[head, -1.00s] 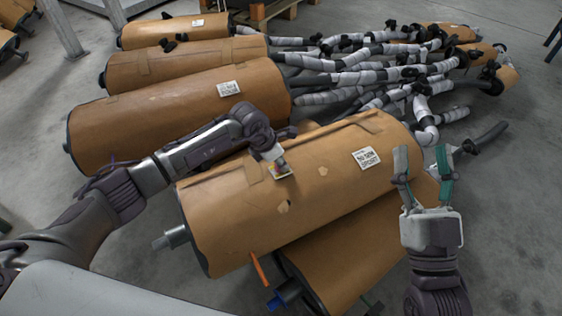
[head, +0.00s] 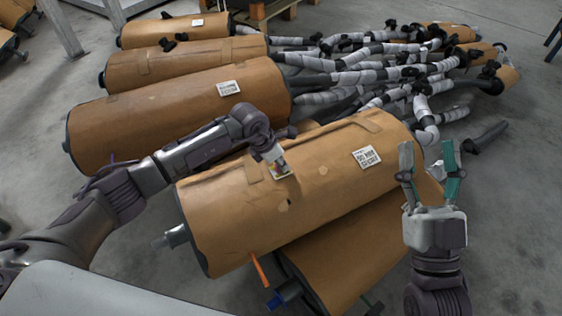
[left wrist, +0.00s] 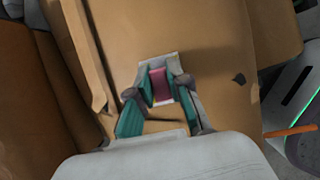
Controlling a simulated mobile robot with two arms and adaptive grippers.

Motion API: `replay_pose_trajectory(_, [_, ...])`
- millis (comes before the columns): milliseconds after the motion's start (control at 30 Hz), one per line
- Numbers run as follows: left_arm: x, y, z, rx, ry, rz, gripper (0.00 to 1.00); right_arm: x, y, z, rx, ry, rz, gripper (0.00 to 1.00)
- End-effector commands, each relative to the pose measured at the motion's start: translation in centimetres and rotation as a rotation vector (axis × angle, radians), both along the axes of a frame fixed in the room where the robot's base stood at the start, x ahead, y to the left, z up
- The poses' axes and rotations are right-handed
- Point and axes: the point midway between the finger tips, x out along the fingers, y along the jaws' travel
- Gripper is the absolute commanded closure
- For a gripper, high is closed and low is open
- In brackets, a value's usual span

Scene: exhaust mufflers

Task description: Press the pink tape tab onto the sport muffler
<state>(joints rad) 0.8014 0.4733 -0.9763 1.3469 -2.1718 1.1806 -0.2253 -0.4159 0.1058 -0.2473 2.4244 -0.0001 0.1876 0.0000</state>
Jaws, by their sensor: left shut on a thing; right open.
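The sport muffler (head: 335,198) is wrapped in brown paper and lies near the front centre in the head view. It carries a white label (head: 367,157), which seems to read "50 MM SPORT". My left gripper (head: 280,170) is over the muffler's upper left part, shut on the pink tape tab (left wrist: 159,86). The tab shows between the teal-padded fingers in the left wrist view. I cannot tell whether it touches the paper. My right gripper (head: 430,174) is open and empty, right of the muffler's right end.
Another wrapped muffler (head: 355,255) lies under and in front of the sport muffler. Several wrapped mufflers (head: 180,115) lie behind to the left, with silver-wrapped pipes (head: 350,78) to their right. An orange strip (head: 259,270) sticks out at the front. Floor is clear at right.

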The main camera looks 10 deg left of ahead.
Motion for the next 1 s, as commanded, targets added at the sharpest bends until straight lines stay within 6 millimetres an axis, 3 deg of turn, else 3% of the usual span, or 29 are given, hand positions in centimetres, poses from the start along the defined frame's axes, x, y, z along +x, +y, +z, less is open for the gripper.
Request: replay_pose_trajectory(1000, [-0.1,0.0,-0.6,0.001,0.002,0.000,0.96,-0.9,0.0,1.2,0.025,-0.089,0.006,0.42])
